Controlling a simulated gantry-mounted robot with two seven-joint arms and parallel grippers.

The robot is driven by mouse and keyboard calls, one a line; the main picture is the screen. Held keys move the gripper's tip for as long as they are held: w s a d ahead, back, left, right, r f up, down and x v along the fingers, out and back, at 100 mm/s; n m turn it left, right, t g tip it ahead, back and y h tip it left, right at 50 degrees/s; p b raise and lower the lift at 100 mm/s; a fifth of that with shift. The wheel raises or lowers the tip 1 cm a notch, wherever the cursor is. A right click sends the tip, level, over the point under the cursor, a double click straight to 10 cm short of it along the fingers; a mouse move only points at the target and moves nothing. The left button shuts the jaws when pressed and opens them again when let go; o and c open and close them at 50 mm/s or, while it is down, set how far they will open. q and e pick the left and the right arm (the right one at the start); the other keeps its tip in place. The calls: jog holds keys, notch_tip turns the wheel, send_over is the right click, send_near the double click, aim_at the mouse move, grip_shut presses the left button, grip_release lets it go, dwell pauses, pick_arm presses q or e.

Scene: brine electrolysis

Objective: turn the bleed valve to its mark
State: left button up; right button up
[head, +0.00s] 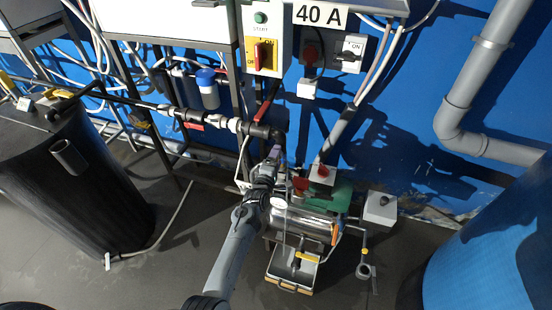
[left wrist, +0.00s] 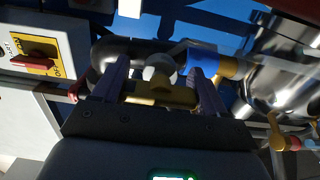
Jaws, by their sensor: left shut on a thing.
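My left gripper (head: 273,157) is at the pipework above the pump unit, in the middle of the head view. In the left wrist view, its two fingers (left wrist: 163,90) stand either side of a small brass-yellow fitting with a round grey knob, which I take as the bleed valve (left wrist: 160,74), and are shut on it. The arm and gripper hide the valve in the head view. I cannot make out the valve's mark. My right gripper is not in view.
The pump unit (head: 303,222) stands below the gripper. A black elbow pipe (left wrist: 110,50) and blue-banded fitting (left wrist: 203,62) are close to the fingers. A red-handled valve (head: 262,112) is just above. A black tank (head: 75,190) stands left and a blue tank (head: 490,260) right.

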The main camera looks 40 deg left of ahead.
pick_arm(q)
jog(key=o, duration=1.1)
jog(key=shift+c, duration=0.2)
jog(key=shift+s+d+r+p, duration=0.1)
jog(key=shift+s+p, duration=0.25)
jog(key=shift+p, duration=0.15)
jog(key=p+v, duration=0.7)
jog(key=v, duration=0.3)
jog(key=shift+p, duration=0.35)
